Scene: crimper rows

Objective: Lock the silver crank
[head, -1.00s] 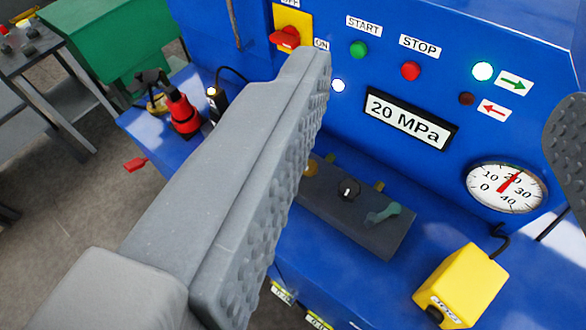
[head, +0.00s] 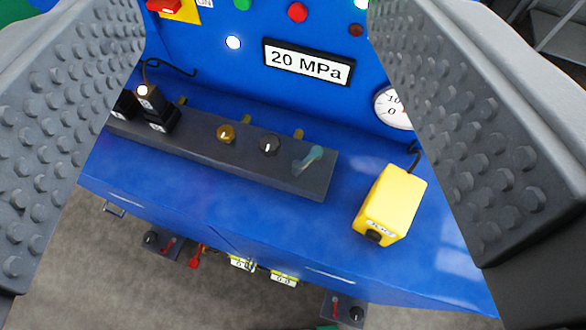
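A small crank lever (head: 308,158), pale grey-teal, sits at the right end of the dark grey block on the blue machine; it is the likeliest silver crank, though its colour is not plainly silver. It looks slanted, its upper end to the right. Whether it is locked cannot be told. My gripper (head: 255,30) is open, its two grey studded fingers wide apart at the left and right of the picture. The crank shows in the gap between them, with nothing held.
The dark grey block (head: 225,166) also bears a black knob (head: 269,145), a gold knob (head: 226,133) and black parts at its left. A yellow box (head: 391,203) stands right of it. The panel reads 20 MPa. Small red levers and knobs project below the front edge.

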